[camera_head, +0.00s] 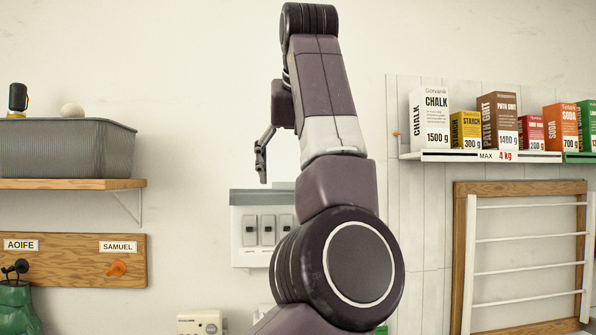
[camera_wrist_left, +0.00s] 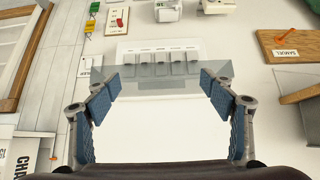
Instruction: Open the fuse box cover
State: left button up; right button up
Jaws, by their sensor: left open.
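The fuse box (camera_head: 264,230) is a pale wall box with a row of grey switches, left of my arm in the head view; my arm hides its right part. It also shows upside down in the left wrist view (camera_wrist_left: 160,48). Its see-through grey cover (camera_wrist_left: 158,84) appears to stand out from the box toward the wrist camera, and its greyish band shows at the box top in the head view (camera_head: 250,198). My left gripper (camera_head: 262,160) is above the box, open and empty. In the wrist view its blue-padded fingers (camera_wrist_left: 160,84) are spread near the cover's two ends; contact is unclear. My right gripper is not in view.
A shelf with a grey basket (camera_head: 66,150) and a peg board (camera_head: 75,265) are at the left. A shelf of cartons (camera_head: 480,155) and a wooden-framed rack (camera_head: 525,255) are at the right. A thermostat-like box (camera_head: 200,323) sits below. The wall above the fuse box is bare.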

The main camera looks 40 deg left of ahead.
pick_arm(q)
jog(key=s+d, duration=0.4)
jog(key=shift+d+r, duration=0.1)
jog(key=shift+d, duration=0.1)
jog(key=shift+w+a, duration=0.1)
jog(key=shift+a, duration=0.05)
